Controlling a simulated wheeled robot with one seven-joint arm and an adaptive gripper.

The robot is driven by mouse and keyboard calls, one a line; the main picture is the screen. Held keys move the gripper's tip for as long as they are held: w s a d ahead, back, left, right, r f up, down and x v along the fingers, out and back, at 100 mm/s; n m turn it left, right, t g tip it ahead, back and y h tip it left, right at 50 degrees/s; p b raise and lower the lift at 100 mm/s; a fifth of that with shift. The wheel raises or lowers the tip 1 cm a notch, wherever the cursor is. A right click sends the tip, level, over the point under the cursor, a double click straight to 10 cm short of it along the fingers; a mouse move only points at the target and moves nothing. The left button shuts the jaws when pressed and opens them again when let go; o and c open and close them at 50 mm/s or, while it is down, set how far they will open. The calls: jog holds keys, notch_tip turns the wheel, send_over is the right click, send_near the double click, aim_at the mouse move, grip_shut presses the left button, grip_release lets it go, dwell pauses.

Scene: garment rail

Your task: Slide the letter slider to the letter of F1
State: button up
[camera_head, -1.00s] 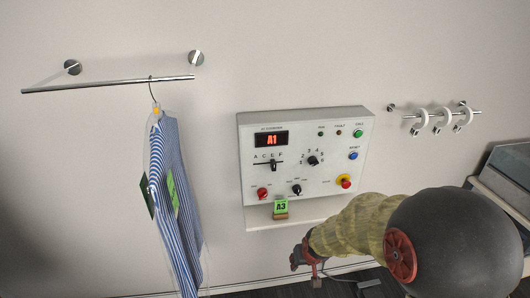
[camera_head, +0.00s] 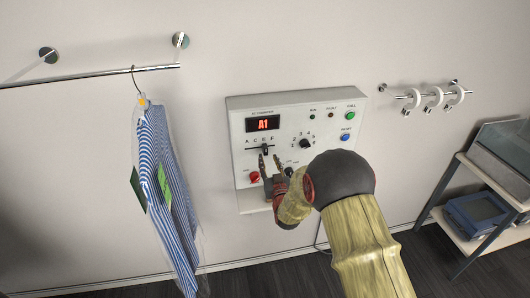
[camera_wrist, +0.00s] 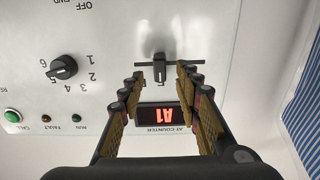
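The control panel (camera_head: 348,120) is a pale box on the wall. Its red display (camera_head: 263,124) reads A1. The letter slider (camera_head: 265,150) is a dark knob on a horizontal slot under the letters A, C, E, F, and it stands at about E. My gripper (camera_head: 270,158) is open in front of the panel, just below the slider. In the wrist view, upside down, the slider knob (camera_wrist: 159,67) shows between the spread fingertips of my gripper (camera_wrist: 160,75). I see no clear contact. The fingers hide most of the letters there.
The number dial (camera_head: 305,143) and a red button (camera_head: 254,177) are near my gripper. A blue button (camera_head: 345,137) is at the panel's right. A striped shirt (camera_head: 165,190) hangs from a rail (camera_head: 100,75) at left. A shelf unit (camera_head: 462,240) stands at right.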

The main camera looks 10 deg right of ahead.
aim_at(266, 153)
jog(key=shift+w, duration=3.2)
jog(key=shift+c, duration=0.8)
grip_shut()
